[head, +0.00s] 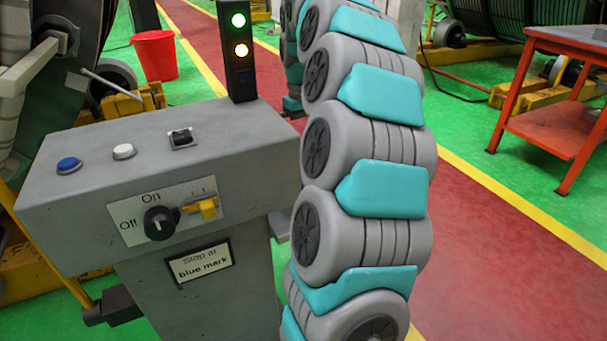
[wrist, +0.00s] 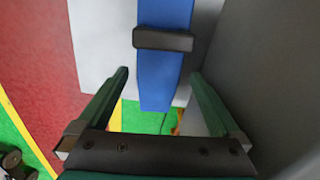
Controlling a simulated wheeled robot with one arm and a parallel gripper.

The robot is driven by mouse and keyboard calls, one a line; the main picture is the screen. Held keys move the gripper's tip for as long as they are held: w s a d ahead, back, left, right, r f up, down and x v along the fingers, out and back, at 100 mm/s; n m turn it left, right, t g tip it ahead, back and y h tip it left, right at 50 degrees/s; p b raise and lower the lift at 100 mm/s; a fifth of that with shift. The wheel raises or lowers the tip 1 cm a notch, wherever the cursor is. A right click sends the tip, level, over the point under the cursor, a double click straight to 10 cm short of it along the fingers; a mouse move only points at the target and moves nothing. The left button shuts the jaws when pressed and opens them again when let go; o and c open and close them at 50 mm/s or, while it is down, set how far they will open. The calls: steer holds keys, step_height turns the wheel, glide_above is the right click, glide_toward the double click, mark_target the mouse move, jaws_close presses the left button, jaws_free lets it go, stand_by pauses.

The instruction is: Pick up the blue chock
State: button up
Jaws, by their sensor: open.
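A blue chock (wrist: 162,85) with a dark band (wrist: 163,39) across it shows in the wrist view, upper middle, in front of a pale grey surface. My gripper (wrist: 160,82) is open, with one dark green finger to the left of the chock's lower end and one to its right. There is a gap between each finger and the chock, and I cannot tell how far ahead of the fingertips the chock is. The chock is not visible in the head view, and neither is my gripper.
In the head view a grey control console (head: 170,180) with a lit signal lamp (head: 239,45) stands at left. A red bucket (head: 155,54) and an orange table (head: 560,120) are farther back. A large grey surface (wrist: 275,80) is close at right in the wrist view.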

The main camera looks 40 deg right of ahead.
step_height(320, 180, down, 5)
steer(key=shift+r+p, duration=0.1)
steer(key=shift+p, duration=0.25)
steer(key=shift+d, duration=0.1)
steer(key=shift+w, duration=0.1)
steer(key=c, duration=1.5)
